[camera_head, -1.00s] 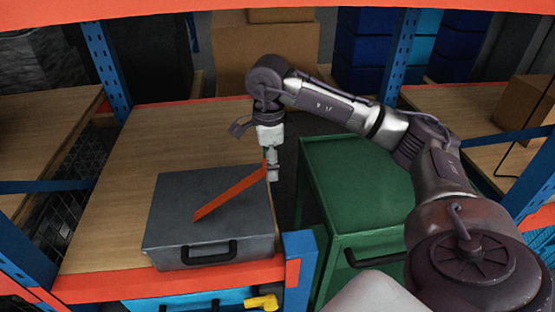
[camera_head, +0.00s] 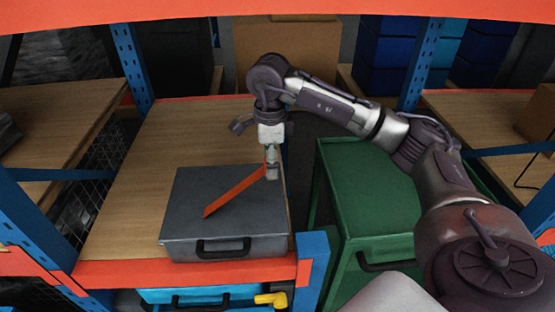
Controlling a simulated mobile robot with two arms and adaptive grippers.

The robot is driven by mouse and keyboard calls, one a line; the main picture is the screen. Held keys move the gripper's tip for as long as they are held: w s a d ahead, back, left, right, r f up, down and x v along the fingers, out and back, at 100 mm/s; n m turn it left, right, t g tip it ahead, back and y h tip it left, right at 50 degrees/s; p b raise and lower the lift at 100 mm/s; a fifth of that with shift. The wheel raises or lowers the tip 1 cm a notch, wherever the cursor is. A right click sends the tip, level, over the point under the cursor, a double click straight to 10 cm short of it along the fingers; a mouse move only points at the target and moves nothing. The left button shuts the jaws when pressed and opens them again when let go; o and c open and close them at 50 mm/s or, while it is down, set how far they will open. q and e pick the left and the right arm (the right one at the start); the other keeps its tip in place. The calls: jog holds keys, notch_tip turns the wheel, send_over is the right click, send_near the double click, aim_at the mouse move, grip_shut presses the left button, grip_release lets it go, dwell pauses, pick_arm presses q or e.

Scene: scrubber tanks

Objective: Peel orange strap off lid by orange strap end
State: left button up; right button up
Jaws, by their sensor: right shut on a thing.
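A grey case with a flat lid (camera_head: 249,217) and a black front handle (camera_head: 223,247) sits on the wooden shelf. The orange strap (camera_head: 236,191) runs slantwise over the lid, from near its left middle up to my right gripper at the lid's far right corner. My right gripper (camera_head: 272,175) points down and is shut on the orange strap's end. The strap looks straight; how much of it still touches the lid I cannot tell. My left gripper is not in view.
A green cabinet (camera_head: 365,190) stands right of the shelf, under my right arm. Blue uprights (camera_head: 312,270) and orange beams (camera_head: 180,273) frame the shelf. Cardboard boxes (camera_head: 285,50) stand behind. The wooden shelf (camera_head: 140,190) is bare left of the case.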

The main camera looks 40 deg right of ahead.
jog(key=shift+w+a+r+p, duration=0.2)
jog(key=shift+w+a, duration=0.25)
jog(key=shift+a, duration=0.3)
jog(key=shift+w+a+r+p, duration=0.15)
jog(key=shift+w+a+r, duration=0.1)
jog(key=shift+w+a, duration=0.35)
jog(key=shift+w+a+r+p, duration=0.2)
jog(key=shift+w+a, duration=0.1)
jog(key=shift+a, duration=0.55)
jog(key=w+a+r+p, duration=0.1)
jog(key=w+a, duration=0.2)
jog(key=a, duration=0.3)
jog(key=shift+w+r, duration=0.3)
jog(key=shift+r, duration=0.1)
jog(key=w+a, duration=0.3)
jog(key=a, duration=0.3)
jog(key=shift+w, duration=0.35)
